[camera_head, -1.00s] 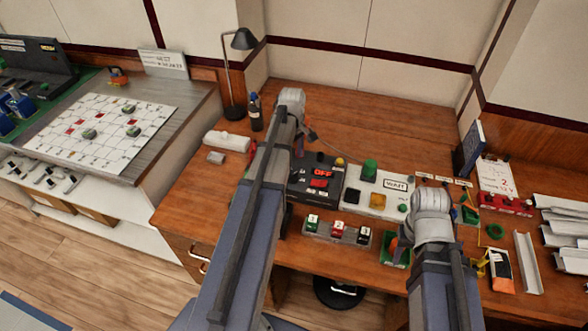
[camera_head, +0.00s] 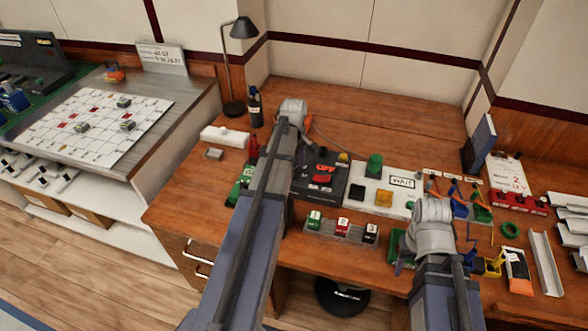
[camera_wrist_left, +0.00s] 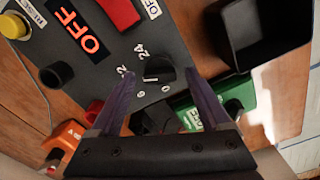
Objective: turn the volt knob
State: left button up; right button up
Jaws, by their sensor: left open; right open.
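The black control panel (camera_head: 318,183) with a red OFF display lies on the desk, partly hidden by my left arm in the head view. In the left wrist view a dark knob (camera_wrist_left: 158,68) sits on the panel (camera_wrist_left: 105,55), with 12, 24 and 0 printed around it. My left gripper (camera_wrist_left: 159,74) is open, its purple fingertips on either side of the knob in the picture. I cannot tell whether they touch it. My right gripper (camera_head: 405,256) is low over the desk front, mostly hidden by its wrist.
A red switch (camera_wrist_left: 119,12) and a yellow button (camera_wrist_left: 14,25) are on the same panel. A black open box (camera_wrist_left: 262,35) and a green box (camera_wrist_left: 208,108) are close to the left gripper. The desk's back is clear.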

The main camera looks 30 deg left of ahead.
pick_arm(q)
grip_shut()
dwell(0.6)
jog(key=shift+m, duration=0.3)
jog(key=m, duration=0.4)
jog(key=shift+m, duration=2.6)
